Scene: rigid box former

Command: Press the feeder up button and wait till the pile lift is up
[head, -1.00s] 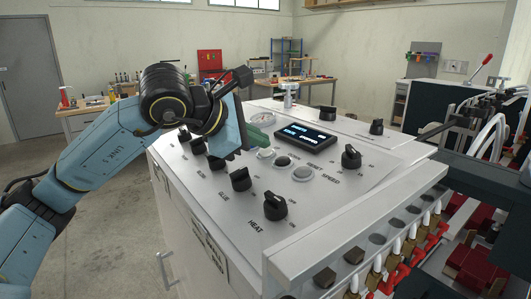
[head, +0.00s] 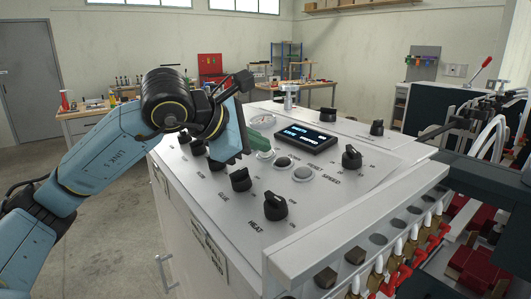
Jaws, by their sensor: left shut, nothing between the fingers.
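The control panel (head: 325,215) is a white sloped top with black knobs, a lit display (head: 307,137) and a short row of round buttons. A dark button (head: 283,161) and a grey button (head: 303,174) show clear of my arm. A pale button (head: 265,154) lies right by the fingertips. My left gripper (head: 257,142) is shut and empty, its green fingers pointing down at the panel beside the pale button. I cannot tell whether they touch it. The button labels are partly hidden or too small to read. I cannot make out the pile lift. My right gripper is not in view.
Black knobs (head: 275,206) marked HEAT and GLUE stand close to my left arm. A clear round cover (head: 263,121) sits just behind the fingers. Brass and red fittings (head: 398,255) line the machine's right side. Open floor (head: 110,250) lies to the left.

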